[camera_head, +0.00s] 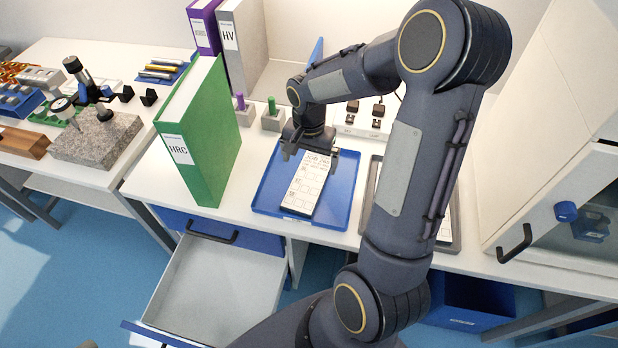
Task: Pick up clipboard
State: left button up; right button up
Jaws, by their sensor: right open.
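A flat blue board or tray (338,205) lies on the white table. My right gripper (310,158) is open, pointing down over the far end of the white sheet. Its fingers are apart on either side of the sheet's far end, and I cannot tell whether they touch it. My right arm hides part of a dark grey tray (456,226) to the right. My left gripper is not in view.
A green HRC binder (215,135) stands left of the blue board. Small blocks with purple and green pegs (271,120) and a white switch strip (362,123) stand behind. An open drawer (225,280) juts out in front. A white cabinet (560,170) stands at right.

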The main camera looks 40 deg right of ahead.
aim_at(309, 179)
notch_tip(309, 179, down, 7)
jog(key=shift+a+r+p, duration=0.1)
jog(key=shift+p, duration=0.3)
jog(key=c, duration=1.2)
